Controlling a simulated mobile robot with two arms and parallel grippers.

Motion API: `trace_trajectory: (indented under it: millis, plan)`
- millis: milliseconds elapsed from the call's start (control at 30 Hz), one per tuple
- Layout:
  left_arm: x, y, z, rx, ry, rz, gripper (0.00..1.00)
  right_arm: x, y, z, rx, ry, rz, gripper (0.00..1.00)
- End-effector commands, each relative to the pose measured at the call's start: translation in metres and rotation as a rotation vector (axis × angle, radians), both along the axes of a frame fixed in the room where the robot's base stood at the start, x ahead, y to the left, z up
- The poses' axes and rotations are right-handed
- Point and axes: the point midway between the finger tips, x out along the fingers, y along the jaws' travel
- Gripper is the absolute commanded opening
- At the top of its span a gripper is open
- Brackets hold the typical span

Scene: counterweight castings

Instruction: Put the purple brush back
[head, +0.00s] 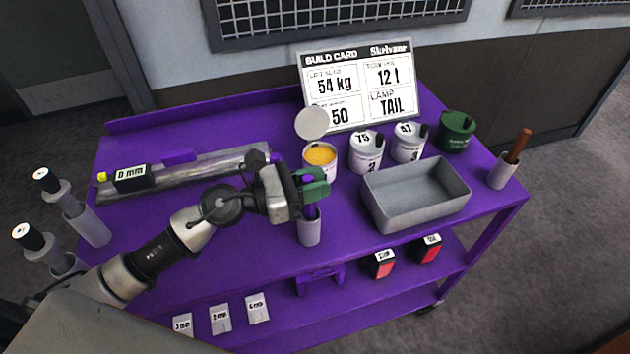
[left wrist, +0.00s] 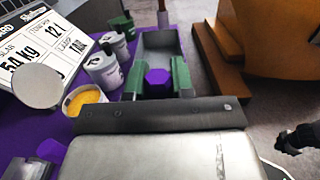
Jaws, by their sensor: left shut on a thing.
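My left gripper (head: 314,186), with green fingers, is shut on the purple brush (head: 310,211). The brush stands roughly upright, and its top shows between the fingers in the left wrist view (left wrist: 158,78). A light grey cup (head: 309,230) stands directly below it near the table's front edge. The lower end of the brush meets the cup's mouth and seems to be inside it; how deep is hidden.
A grey tray (head: 416,210) stands right of the cup. A yellow-filled tin (head: 320,160) and white pots (head: 366,152) (head: 408,143) stand behind. A green pot (head: 456,132) and a cup with a wooden handle (head: 503,172) are at the right. A metal trough (head: 215,165) lies left.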

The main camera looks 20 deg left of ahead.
Motion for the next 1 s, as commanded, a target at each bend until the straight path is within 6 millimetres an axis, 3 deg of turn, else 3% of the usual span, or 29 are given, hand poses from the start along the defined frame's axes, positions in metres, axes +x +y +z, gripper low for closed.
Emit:
trace_trajectory:
  millis: [933, 967, 1000]
  plan:
    - [0.000, 0.000, -0.020, 0.000, 0.000, 0.000, 0.00, 0.000, 0.000, -0.020, 0.001, 0.000, 0.001, 0.00]
    - [0.000, 0.000, -0.019, 0.000, 0.000, 0.000, 0.26, 0.000, 0.000, -0.019, 0.001, 0.000, 0.001, 0.00]
    - [0.000, 0.000, -0.019, 0.000, 0.000, 0.000, 0.32, 0.000, 0.000, -0.018, 0.001, 0.000, 0.001, 0.00]
